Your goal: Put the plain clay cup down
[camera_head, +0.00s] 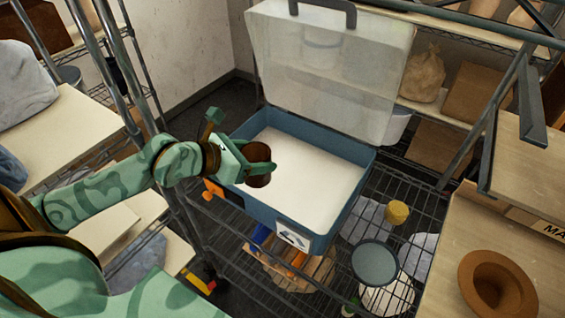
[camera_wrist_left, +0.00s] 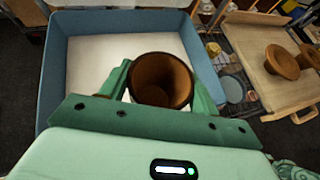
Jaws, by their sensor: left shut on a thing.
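My left gripper (camera_head: 256,165) is shut on the plain clay cup (camera_head: 258,176), a brown cup held over the left part of an open blue case. In the left wrist view the cup (camera_wrist_left: 160,80) sits between the two green fingers with its open mouth toward the camera, and its inside looks empty. The blue case (camera_head: 345,213) has a white inner floor, and its clear lid (camera_head: 330,75) stands raised at the back. I cannot tell whether the cup touches the case floor. My right gripper does not show.
A brown hat-shaped clay piece (camera_head: 497,285) lies on a wooden board (camera_head: 445,255) at the right. A grey round container (camera_head: 375,263) and a yellow-topped item (camera_head: 397,212) stand by the wire shelf. The case floor right of the cup is clear.

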